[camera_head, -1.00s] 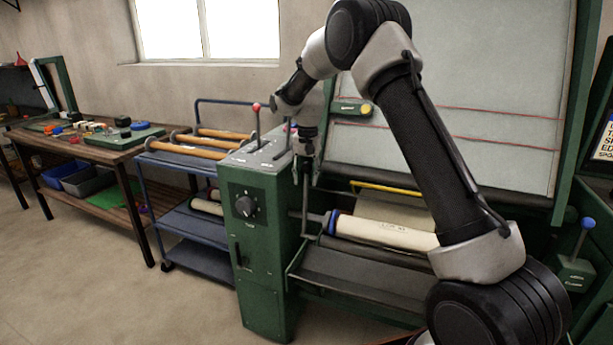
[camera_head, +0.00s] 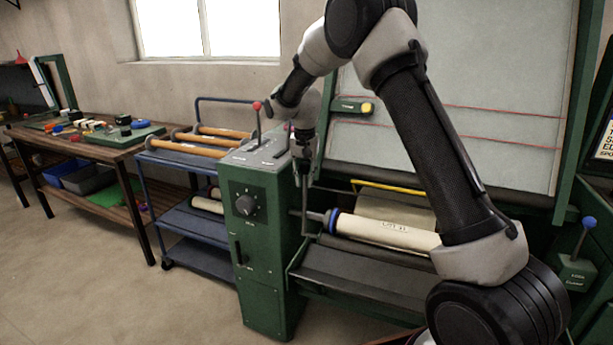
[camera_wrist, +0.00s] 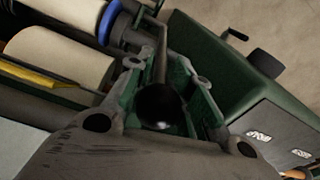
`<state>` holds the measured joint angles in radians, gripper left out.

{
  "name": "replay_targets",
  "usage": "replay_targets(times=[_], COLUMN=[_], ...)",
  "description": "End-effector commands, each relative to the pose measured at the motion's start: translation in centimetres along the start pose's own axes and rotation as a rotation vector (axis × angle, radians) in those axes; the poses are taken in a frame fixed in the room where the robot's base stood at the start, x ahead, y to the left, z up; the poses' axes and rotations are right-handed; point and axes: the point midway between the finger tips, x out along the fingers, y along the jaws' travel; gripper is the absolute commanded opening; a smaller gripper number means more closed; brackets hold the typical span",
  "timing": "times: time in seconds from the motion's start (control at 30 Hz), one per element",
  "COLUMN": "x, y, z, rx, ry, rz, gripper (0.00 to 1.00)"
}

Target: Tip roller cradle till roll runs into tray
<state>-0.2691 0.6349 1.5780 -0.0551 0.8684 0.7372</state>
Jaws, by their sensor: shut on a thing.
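The cream cloth roll (camera_head: 385,232) with a blue collar (camera_head: 332,221) lies along the machine front below the inclined board; my arm hides its right end. The collar also shows at the top of the wrist view (camera_wrist: 108,20). Below the roll is a dark tray (camera_head: 360,268), with no roll visible in it. My gripper (camera_head: 304,150) is at the left end of the roll, beside the green control box. In the wrist view its fingers are shut around a black knob (camera_wrist: 160,105) on a metal lever (camera_wrist: 161,45). The cradle itself is mostly hidden.
The green control box (camera_head: 262,235) with a dial and a red-knobbed lever (camera_head: 257,108) stands close left of my gripper. A blue trolley (camera_head: 190,228) with rolls and a workbench (camera_head: 105,150) are further left. A blue-knobbed lever (camera_head: 587,223) is at right. Floor is clear at front left.

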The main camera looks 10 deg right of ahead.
Motion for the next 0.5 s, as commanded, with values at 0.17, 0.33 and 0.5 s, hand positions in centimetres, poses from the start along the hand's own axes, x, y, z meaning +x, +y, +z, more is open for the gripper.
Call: replay_targets(times=[0.17, 0.33, 0.5], x=[-0.8, -0.7, -0.5], y=[-0.6, -1.0, -1.4], z=[1.6, 3.5, 5.5], rx=[-0.005, -0.004, -0.004], ry=[0.070, 0.066, 0.062], rz=[0.005, 0.005, 0.006], gripper=[0.00, 0.00, 0.00])
